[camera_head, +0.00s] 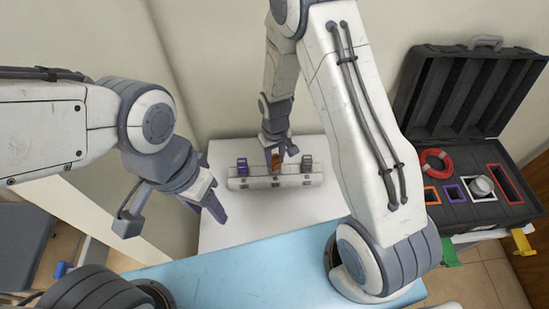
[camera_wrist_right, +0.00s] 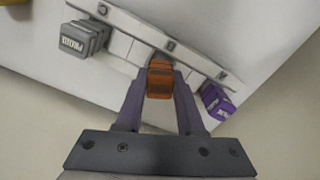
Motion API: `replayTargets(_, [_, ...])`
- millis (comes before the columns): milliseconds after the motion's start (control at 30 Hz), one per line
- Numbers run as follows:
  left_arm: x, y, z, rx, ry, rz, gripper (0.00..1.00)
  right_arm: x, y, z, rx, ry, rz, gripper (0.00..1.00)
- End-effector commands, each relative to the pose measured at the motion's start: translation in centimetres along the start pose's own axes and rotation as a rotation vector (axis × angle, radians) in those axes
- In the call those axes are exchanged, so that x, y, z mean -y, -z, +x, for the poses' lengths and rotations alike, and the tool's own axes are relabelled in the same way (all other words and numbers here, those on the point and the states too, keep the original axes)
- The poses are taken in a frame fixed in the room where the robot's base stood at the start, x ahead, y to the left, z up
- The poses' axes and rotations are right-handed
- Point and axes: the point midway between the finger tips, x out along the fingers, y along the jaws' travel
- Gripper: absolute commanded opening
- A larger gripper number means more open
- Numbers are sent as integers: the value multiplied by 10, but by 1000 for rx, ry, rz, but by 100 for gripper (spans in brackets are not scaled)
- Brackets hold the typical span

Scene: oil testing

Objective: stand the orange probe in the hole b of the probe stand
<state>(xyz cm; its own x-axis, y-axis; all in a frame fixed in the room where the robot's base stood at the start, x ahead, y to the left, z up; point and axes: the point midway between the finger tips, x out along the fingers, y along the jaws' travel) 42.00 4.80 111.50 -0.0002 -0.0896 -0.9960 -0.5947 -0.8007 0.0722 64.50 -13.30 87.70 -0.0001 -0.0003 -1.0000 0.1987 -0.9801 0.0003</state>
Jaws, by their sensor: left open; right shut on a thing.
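The probe stand (camera_head: 240,184) is a pale bar on the white table; its front face with small letter marks also shows in the right wrist view (camera_wrist_right: 205,66). The orange probe (camera_head: 276,161) is at the middle of the stand, between the fingers of my right gripper (camera_head: 279,158). In the right wrist view the gripper (camera_wrist_right: 159,88) is shut on the orange probe (camera_wrist_right: 160,79), at the middle mark. How deep the probe sits in the hole is hidden. My left gripper (camera_head: 171,222) is open and empty, left of the white table.
A purple probe (camera_head: 242,165) stands at the stand's left end and a grey probe (camera_head: 306,164) at its right. An open black case (camera_head: 455,165) with a red ring (camera_head: 436,161) lies at right. The blue tabletop (camera_head: 255,275) is clear in front.

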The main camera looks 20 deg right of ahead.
Motion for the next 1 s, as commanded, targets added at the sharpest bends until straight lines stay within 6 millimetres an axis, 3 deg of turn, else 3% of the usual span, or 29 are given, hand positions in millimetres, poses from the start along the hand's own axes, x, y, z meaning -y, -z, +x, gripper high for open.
replayTargets(600, [1, 0, 9, 0, 0, 0, 50, 0, 0, 13, 0, 0, 0, 0])
replayTargets(633, [1, 0, 8, 0, 0, 0, 50, 0, 0, 12, -1, 0, 0, 48])
replayTargets(1000, [0, 0, 6, 0, 0, 0, 50, 0, 0, 9, 0, 0, 0, 50])
